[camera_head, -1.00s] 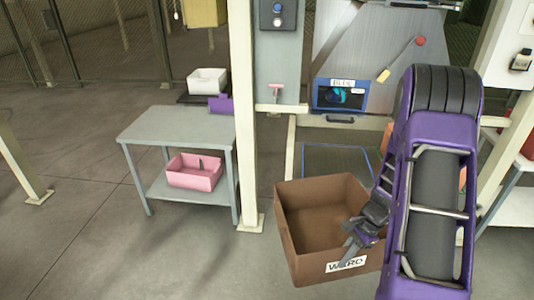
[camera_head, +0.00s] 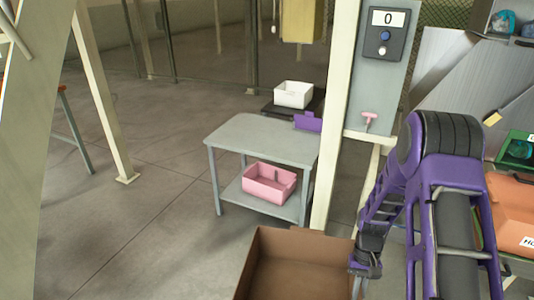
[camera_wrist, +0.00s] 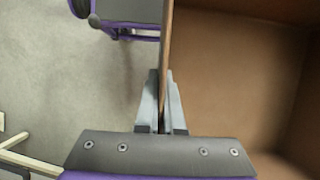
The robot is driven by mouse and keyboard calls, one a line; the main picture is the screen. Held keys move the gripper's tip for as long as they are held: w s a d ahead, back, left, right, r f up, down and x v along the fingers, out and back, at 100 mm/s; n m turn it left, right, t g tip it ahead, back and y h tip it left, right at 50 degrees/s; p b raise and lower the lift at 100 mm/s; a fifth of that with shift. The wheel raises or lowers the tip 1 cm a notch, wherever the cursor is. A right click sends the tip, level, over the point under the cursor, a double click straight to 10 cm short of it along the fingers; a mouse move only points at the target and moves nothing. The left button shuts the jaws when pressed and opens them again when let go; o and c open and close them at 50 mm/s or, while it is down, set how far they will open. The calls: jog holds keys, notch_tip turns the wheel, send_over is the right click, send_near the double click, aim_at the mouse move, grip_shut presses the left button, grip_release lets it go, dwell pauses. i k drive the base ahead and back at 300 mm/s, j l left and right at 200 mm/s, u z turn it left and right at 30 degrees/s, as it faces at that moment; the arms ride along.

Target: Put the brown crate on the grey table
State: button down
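The brown crate (camera_head: 290,262) is at the bottom of the head view, open at the top, its lower part cut off by the frame. My gripper (camera_head: 362,275) is at its right wall. In the wrist view my gripper (camera_wrist: 163,100) is shut on the thin wall of the brown crate (camera_wrist: 230,85), with a finger on each side. The crate looks empty inside. The grey table (camera_head: 262,136) stands behind the crate, left of a cream post. Its visible top is mostly bare.
A pink bin (camera_head: 269,183) sits on the table's lower shelf. A purple piece (camera_head: 308,122) stands at the top's back right edge, with a white bin (camera_head: 293,94) behind. A cream post (camera_head: 338,120) rises beside the table. Floor in front is clear.

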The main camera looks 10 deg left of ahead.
aim_at(270, 139)
jog(key=i+j, duration=0.2)
jog(key=j, duration=0.15)
jog(key=i+j, duration=0.2)
jog(key=j, duration=0.2)
jog(key=i+j, duration=0.2)
jog(key=j, duration=0.15)
jog(key=i+j, duration=0.15)
jog(key=j, duration=0.2)
jog(key=i+j, duration=0.2)
jog(key=j, duration=0.15)
jog(key=i+j, duration=0.2)
jog(key=j, duration=0.2)
jog(key=i+j, duration=0.2)
jog(key=j, duration=0.15)
